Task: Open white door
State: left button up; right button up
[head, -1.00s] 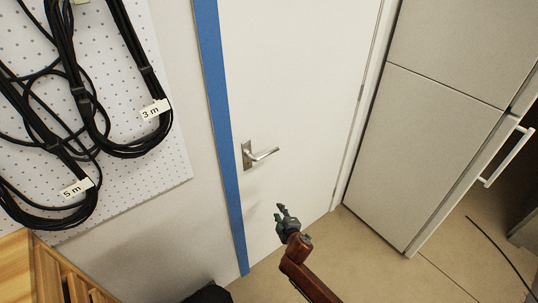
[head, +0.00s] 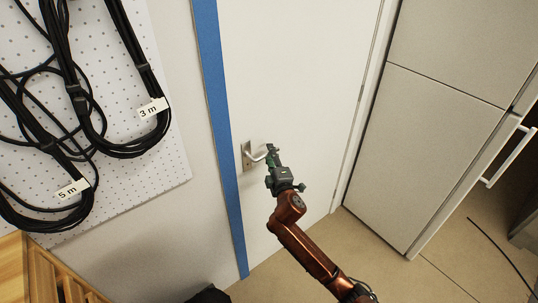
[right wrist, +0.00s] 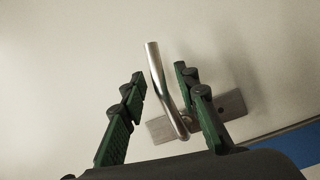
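The white door (head: 300,70) stands shut in the head view, with a blue strip (head: 215,110) along its left side. Its metal lever handle (head: 256,153) sits on a plate near that strip. My right gripper (head: 271,151) is at the handle's free end. In the right wrist view the lever (right wrist: 156,75) lies between the two green and black fingers of my right gripper (right wrist: 160,80), which are open, with a gap on each side. The handle plate (right wrist: 228,106) shows behind the right finger. My left gripper is in neither view.
A white pegboard (head: 165,165) with coiled black cables (head: 80,90) hangs at the left. A wooden piece (head: 45,275) is at the lower left. A light cabinet (head: 425,150) with a bar handle (head: 508,158) stands right of the door. The floor (head: 400,275) before it is mostly clear.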

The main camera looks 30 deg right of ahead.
jog(key=shift+w+d, duration=0.1)
jog(key=shift+w, duration=0.2)
jog(key=shift+c, duration=0.7)
grip_shut()
